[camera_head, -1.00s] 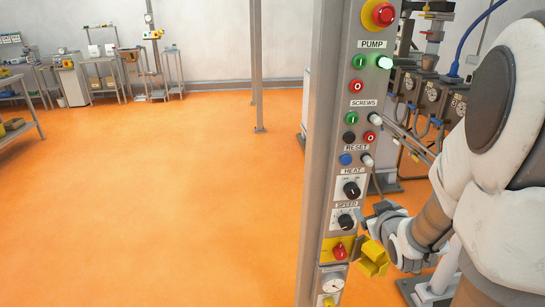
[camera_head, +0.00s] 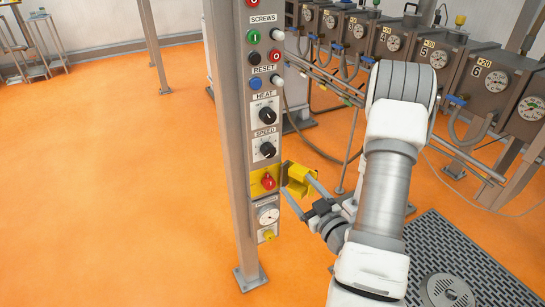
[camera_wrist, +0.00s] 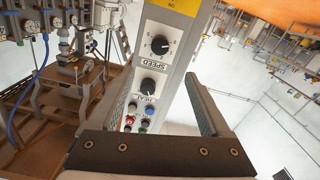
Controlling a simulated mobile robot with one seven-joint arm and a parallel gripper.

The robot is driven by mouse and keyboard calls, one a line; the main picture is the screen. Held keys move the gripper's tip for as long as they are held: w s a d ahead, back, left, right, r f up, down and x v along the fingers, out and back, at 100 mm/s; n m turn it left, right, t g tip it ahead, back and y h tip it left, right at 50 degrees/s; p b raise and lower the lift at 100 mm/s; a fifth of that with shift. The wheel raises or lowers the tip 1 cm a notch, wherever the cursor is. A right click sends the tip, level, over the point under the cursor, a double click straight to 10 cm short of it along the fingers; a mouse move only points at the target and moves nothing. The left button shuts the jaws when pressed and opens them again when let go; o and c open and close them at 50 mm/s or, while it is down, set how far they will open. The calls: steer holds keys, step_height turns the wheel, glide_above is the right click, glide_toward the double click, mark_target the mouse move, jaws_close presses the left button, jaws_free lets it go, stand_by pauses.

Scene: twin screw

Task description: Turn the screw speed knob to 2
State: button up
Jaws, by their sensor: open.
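The screw speed knob (camera_head: 268,150) is a black dial under the SPEED label on the tall grey control column. It also shows in the wrist view (camera_wrist: 160,45), where the column appears upside down. A pale pointer mark shows on it, but the scale numbers are too small to read surely. My gripper (camera_head: 298,186) is open in the head view, below and right of the knob, near the yellow part. In the wrist view its two fingers (camera_wrist: 160,90) stand apart with nothing between them. The knob shows beyond them, apparently untouched.
The HEAT knob (camera_head: 267,115) sits directly above the speed knob. A red switch on a yellow plate (camera_head: 267,182) and a yellow guard (camera_head: 299,178) lie just below. A pressure gauge (camera_head: 268,215) is lower. Machines with dials (camera_head: 434,54) stand behind right. Orange floor at left is open.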

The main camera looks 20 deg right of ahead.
mark_target(271, 153)
steer(key=w, duration=1.6)
steer(key=shift+a, duration=0.3)
jaws_close()
